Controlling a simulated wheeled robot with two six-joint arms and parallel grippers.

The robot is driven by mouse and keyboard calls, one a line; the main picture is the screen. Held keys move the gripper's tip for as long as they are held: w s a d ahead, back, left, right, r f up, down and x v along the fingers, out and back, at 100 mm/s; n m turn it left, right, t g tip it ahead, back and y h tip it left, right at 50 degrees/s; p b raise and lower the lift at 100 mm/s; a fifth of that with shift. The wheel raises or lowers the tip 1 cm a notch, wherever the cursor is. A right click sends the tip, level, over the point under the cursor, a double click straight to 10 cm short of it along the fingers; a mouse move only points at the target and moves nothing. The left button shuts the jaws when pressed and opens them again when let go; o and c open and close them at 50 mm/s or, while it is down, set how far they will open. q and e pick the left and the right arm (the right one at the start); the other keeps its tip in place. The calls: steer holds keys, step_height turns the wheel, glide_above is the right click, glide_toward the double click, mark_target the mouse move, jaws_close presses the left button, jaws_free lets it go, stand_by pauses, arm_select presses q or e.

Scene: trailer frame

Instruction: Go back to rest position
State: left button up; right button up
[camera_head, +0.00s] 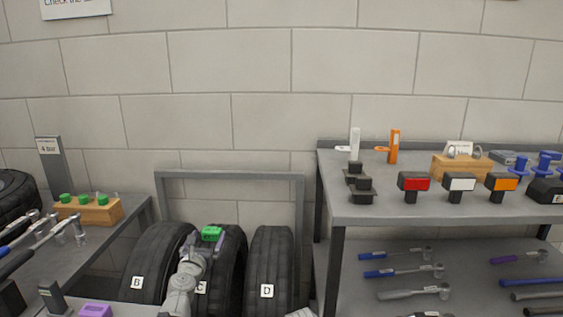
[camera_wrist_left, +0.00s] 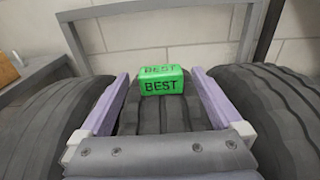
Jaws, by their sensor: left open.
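My left gripper (camera_head: 205,250) is in front of the middle tire (camera_head: 232,270) in the rack, low in the head view. In the left wrist view its two purple fingers (camera_wrist_left: 160,100) are spread apart with nothing held between them. A green block (camera_wrist_left: 162,82) marked "BEST" sits on top of the middle tire, just beyond the fingers. The green block also shows in the head view (camera_head: 212,233), right by the gripper. I cannot tell from the pictures whether a finger touches it.
Tires marked B (camera_head: 155,262) and D (camera_head: 268,265) stand either side under a grey rack frame (camera_head: 230,175). A tool table (camera_head: 95,245) is at left. A two-level shelf (camera_head: 430,207) with lamps and wrenches is at right.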

mark_target(212, 229)
arm_select(q)
steer(key=w, duration=0.4)
steer(key=shift+w+d+f, duration=0.1)
steer(key=shift+w, duration=0.25)
steer(key=shift+w+f, duration=0.1)
steer(key=shift+w, duration=0.1)
steer(key=shift+s+f+b, duration=0.15)
steer(key=shift+b, duration=0.15)
